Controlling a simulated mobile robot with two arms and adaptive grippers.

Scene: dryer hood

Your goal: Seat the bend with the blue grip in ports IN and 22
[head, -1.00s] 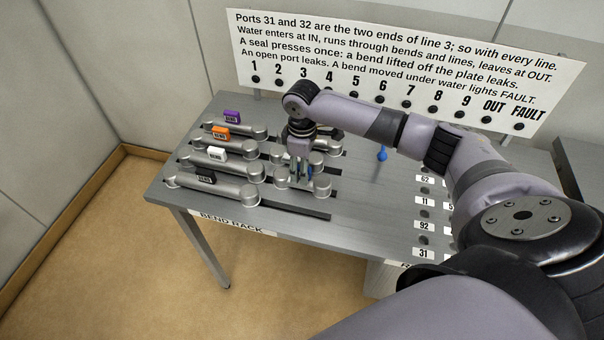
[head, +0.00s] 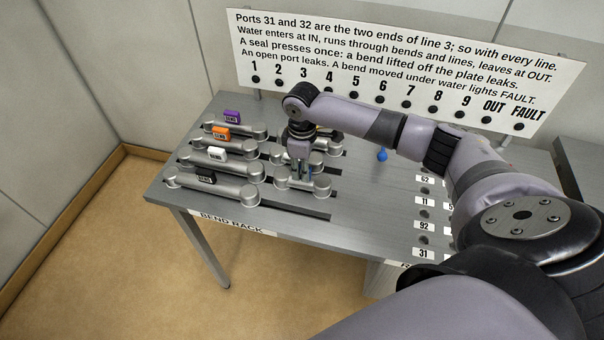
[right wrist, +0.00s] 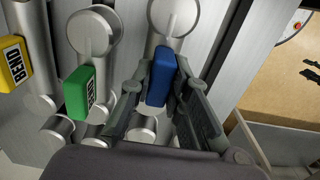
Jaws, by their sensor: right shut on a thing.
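The bend with the blue grip (right wrist: 162,84) shows in the right wrist view, a grey metal pipe piece with round ends. My right gripper (right wrist: 166,95) has its fingers on either side of the blue grip and is shut on it. In the head view my right gripper (head: 304,176) points down over the front bend (head: 302,187) of the rack's right-hand group; its fingers hide most of the grip there. I cannot tell whether the bend is clear of the rack. Labels IN and 22 are not readable; my right arm covers part of the port plate. My left gripper is not in view.
Bends with purple (head: 232,116), orange (head: 221,132), white (head: 218,154) and black (head: 206,178) grips lie at the rack's left. Green (right wrist: 79,92) and yellow (right wrist: 14,63) grips sit beside the blue one.

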